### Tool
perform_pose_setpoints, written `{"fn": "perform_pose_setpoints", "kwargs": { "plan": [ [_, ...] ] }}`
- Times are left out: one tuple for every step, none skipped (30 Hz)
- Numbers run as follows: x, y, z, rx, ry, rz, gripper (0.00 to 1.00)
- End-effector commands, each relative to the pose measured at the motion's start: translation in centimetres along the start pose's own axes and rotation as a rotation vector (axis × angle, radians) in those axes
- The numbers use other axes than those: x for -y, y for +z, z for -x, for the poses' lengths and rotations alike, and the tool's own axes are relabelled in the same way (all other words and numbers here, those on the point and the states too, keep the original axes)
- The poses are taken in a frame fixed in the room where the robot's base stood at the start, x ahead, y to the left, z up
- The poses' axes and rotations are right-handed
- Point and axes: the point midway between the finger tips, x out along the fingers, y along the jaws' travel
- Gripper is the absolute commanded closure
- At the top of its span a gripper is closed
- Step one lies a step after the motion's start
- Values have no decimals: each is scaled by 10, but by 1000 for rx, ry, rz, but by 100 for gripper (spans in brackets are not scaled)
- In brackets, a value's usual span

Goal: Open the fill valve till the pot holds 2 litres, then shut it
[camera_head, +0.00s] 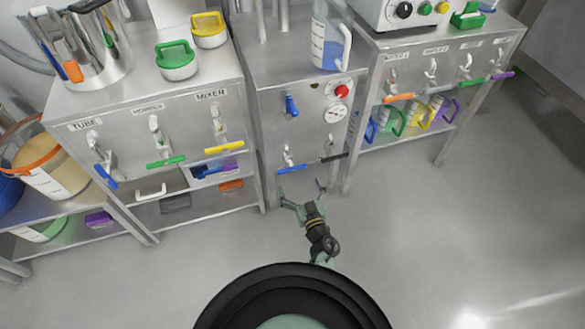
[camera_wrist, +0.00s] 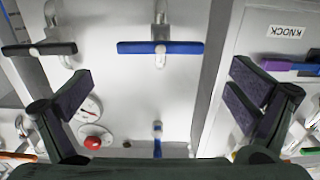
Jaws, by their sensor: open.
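The middle steel cabinet (camera_head: 305,110) carries two lever valves low on its front: one with a blue handle (camera_head: 289,170) and one with a black handle (camera_head: 334,158). No label shows to tell which is the fill valve. Both handles lie crosswise; in the wrist view, the blue handle (camera_wrist: 160,47) is near the top middle and the black handle (camera_wrist: 38,49) at left. My gripper (camera_head: 302,189) is open and empty, just short of the blue handle and apart from it. A clear jug (camera_head: 328,38) with blue liquid stands on the cabinet; its level marks are unreadable.
Above the valves are a small blue lever (camera_head: 291,106), a red knob (camera_head: 341,91) and a round gauge (camera_head: 335,113). The left cabinet (camera_head: 130,110) and right cabinet (camera_head: 450,55) carry similar coloured levers. A metal pot (camera_head: 100,45) stands at left. The floor in front is clear.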

Motion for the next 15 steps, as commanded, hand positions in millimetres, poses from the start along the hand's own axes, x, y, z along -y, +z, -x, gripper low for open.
{"fn": "perform_pose_setpoints", "kwargs": {
  "plan": [
    [0, 5, -11, -3, -3, 2, 0],
    [0, 5, -18, -3, -2, 3, 0],
    [0, 5, -26, -3, -3, 3, 0],
    [0, 5, -32, -3, -3, 3, 0],
    [0, 5, -37, -4, -3, 2, 0],
    [0, 5, -44, -3, -3, 2, 0],
    [0, 4, -49, -3, -2, 3, 0],
    [1, 4, -54, -4, -3, 2, 0],
    [1, 4, -59, -2, -3, 1, 0],
    [1, 4, -63, -2, -2, 2, 0],
    [1, 3, -66, -2, -2, 2, 0],
    [0, 3, -70, -2, -2, 2, 0],
    [0, 2, -72, -1, -2, 2, 0],
    [0, 2, -74, -1, -1, 1, 0],
    [0, 2, -76, 0, 0, 0, 0]
  ]
}}
